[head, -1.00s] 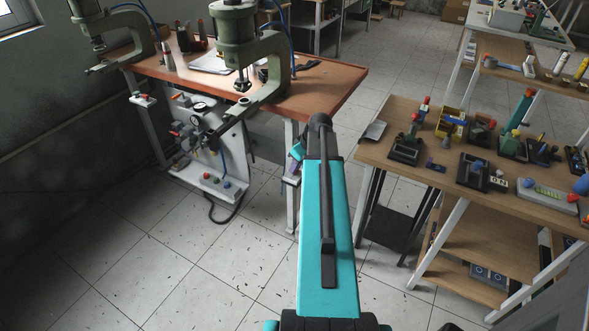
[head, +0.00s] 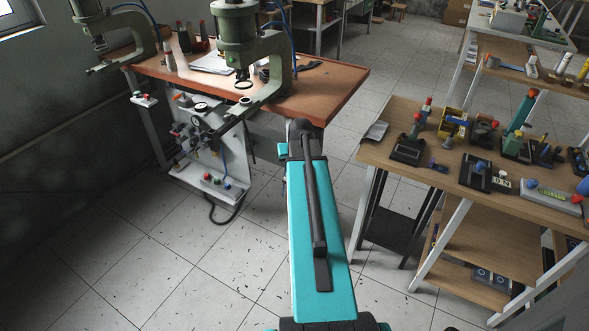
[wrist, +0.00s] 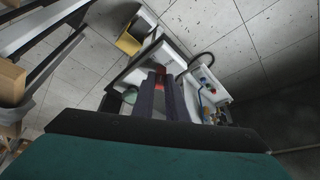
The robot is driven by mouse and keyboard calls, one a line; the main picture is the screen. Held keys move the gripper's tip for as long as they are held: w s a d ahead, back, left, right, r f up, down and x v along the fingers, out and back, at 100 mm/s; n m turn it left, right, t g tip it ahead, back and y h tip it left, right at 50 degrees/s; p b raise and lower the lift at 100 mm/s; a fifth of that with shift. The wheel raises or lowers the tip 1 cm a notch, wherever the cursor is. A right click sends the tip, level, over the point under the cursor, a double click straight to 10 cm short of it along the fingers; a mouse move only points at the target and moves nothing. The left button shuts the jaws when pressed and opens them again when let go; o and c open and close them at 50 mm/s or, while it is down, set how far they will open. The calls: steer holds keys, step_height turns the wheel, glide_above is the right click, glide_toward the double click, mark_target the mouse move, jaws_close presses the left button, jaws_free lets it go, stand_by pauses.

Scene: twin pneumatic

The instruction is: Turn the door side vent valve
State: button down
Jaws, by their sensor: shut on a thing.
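In the wrist view, my gripper (wrist: 160,86) has its two dark fingers close together, shut on a dark red part (wrist: 158,72) that looks like the vent valve's handle. The valve's body and the handle's angle are hard to make out behind the fingers. In the head view, my teal arm (head: 318,230) reaches toward the right end of the bench and hides the gripper and the valve it holds.
A wooden-topped bench (head: 335,92) carries two green presses; the nearer one (head: 240,35) stands left of my arm. A white pneumatic panel (head: 232,160) stands below. A side table (head: 385,150) with several devices stands right. The floor in front is clear.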

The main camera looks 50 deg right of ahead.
steer(key=m+g+h, duration=0.1)
steer(key=m, duration=0.3)
steer(key=shift+m+g+h+b, duration=0.3)
steer(key=shift+m+g+b, duration=0.3)
steer(key=shift+m, duration=1.2)
steer(key=c, duration=1.8)
jaws_free()
steer(key=shift+o, duration=0.2)
steer(key=shift+w, duration=0.1)
steer(key=shift+a+r, duration=0.1)
